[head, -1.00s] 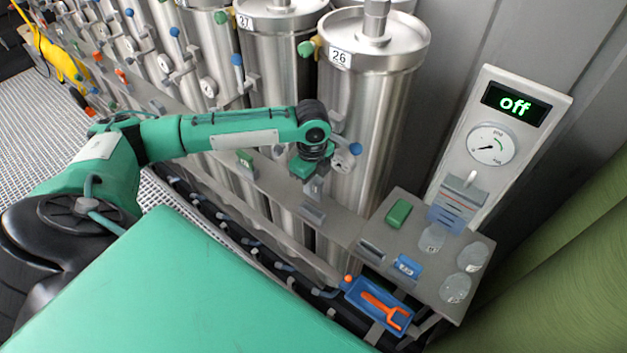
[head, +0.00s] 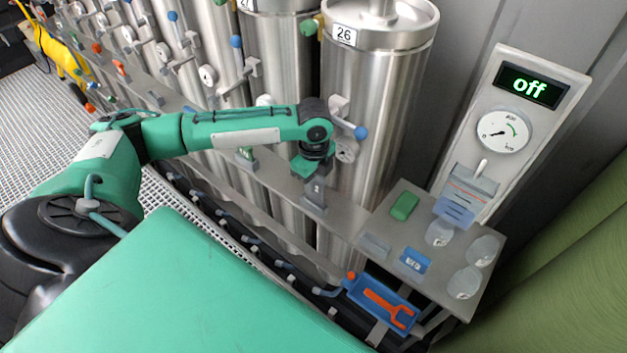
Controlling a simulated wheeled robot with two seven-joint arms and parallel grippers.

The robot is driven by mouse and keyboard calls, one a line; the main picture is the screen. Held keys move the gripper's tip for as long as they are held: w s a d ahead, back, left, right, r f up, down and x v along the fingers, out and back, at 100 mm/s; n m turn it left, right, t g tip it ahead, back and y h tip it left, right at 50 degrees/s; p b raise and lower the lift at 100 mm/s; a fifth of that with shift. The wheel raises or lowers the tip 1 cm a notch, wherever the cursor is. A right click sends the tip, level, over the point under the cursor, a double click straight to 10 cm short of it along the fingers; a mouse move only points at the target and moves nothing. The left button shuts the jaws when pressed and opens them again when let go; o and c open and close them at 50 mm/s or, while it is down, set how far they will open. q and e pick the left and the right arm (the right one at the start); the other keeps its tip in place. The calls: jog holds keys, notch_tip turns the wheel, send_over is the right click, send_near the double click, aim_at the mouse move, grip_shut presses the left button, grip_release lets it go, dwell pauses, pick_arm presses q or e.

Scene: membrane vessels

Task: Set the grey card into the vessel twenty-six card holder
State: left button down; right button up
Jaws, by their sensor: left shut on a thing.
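My left gripper (head: 314,171) points down in front of vessel 26 (head: 378,100), which has a white "26" label. It is shut on the grey card (head: 316,189), a small plate that shows below the fingers. The vessel twenty-six card holder (head: 313,208) is a grey block on the rail, directly below the card. The card's lower edge meets the holder in the picture; I cannot tell how deep it sits in the slot. My right gripper is out of view.
A grey shelf (head: 455,290) at the right carries a green block (head: 404,206), a blue tag (head: 415,261) and clear round dishes (head: 482,250). A blue tray (head: 355,291) with an orange tool hangs at its front. Another holder with a green card (head: 246,155) is leftward.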

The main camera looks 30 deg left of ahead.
aim_at(314, 197)
pick_arm(q)
jog(key=shift+f+b, duration=0.8)
jog(key=shift+f, duration=0.1)
jog(key=shift+f+b, duration=0.7)
jog(key=shift+b, duration=0.1)
jog(key=shift+f+b, duration=0.45)
jog(key=shift+b, duration=0.05)
jog(key=shift+p, duration=0.35)
jog(key=shift+f, duration=0.5)
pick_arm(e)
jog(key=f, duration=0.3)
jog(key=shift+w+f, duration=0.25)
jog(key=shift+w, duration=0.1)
pick_arm(q)
jog(key=shift+p, duration=0.3)
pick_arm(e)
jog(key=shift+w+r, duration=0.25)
pick_arm(q)
jog(key=shift+f+p, duration=0.15)
jog(key=shift+p, duration=0.2)
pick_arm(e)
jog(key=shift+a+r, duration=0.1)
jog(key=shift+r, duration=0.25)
